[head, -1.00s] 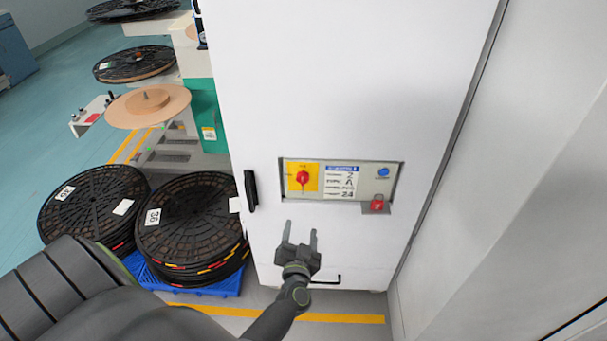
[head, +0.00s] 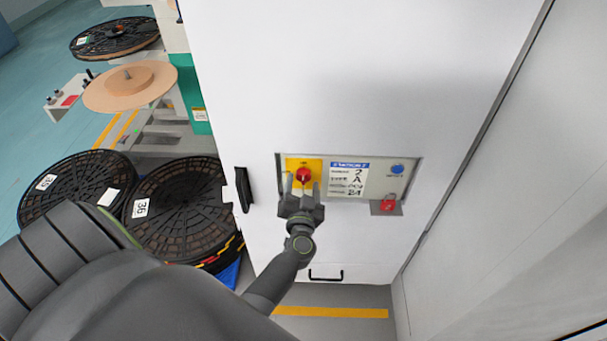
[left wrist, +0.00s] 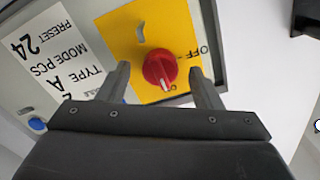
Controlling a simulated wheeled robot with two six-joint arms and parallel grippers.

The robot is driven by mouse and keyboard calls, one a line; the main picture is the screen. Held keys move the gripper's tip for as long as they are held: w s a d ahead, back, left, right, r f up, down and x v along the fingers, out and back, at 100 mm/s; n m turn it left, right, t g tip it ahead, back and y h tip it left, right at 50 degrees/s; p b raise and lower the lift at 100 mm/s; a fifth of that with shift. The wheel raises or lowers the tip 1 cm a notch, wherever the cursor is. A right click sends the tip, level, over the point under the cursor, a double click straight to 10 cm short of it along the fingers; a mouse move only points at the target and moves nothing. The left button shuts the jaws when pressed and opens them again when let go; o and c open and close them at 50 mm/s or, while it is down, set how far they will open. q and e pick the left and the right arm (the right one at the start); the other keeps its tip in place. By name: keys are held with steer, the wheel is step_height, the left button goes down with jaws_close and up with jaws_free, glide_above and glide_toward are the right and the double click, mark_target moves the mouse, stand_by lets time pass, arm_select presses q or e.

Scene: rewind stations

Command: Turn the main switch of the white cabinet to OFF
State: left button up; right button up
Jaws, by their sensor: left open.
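The white cabinet (head: 330,90) fills the middle of the head view. Its recessed panel carries the main switch, a red rotary knob (head: 303,175) on a yellow plate (head: 316,163). In the left wrist view the red knob (left wrist: 160,70) shows close up, its white mark pointing toward the gripper; the word OFF is printed to the right on the yellow plate (left wrist: 130,30). My left gripper (head: 303,187) is open, its fingers on either side of the knob's near edge. In the left wrist view the fingers (left wrist: 163,85) look apart from the knob. My right gripper is not in view.
A black door handle (head: 243,189) stands out at the left. Stacked black reels (head: 180,215) crowd the floor left of the cabinet.

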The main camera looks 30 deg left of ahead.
arm_select(q)
steer(key=shift+w+a, duration=0.15)
steer(key=shift+w, duration=0.2)
steer(key=shift+w+a, duration=0.1)
steer(key=shift+w, duration=0.05)
steer(key=shift+r, duration=0.1)
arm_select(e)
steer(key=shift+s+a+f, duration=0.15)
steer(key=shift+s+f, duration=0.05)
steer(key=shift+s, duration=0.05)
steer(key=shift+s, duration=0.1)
arm_select(q)
steer(key=shift+c, duration=0.9)
steer(key=c, duration=0.8)
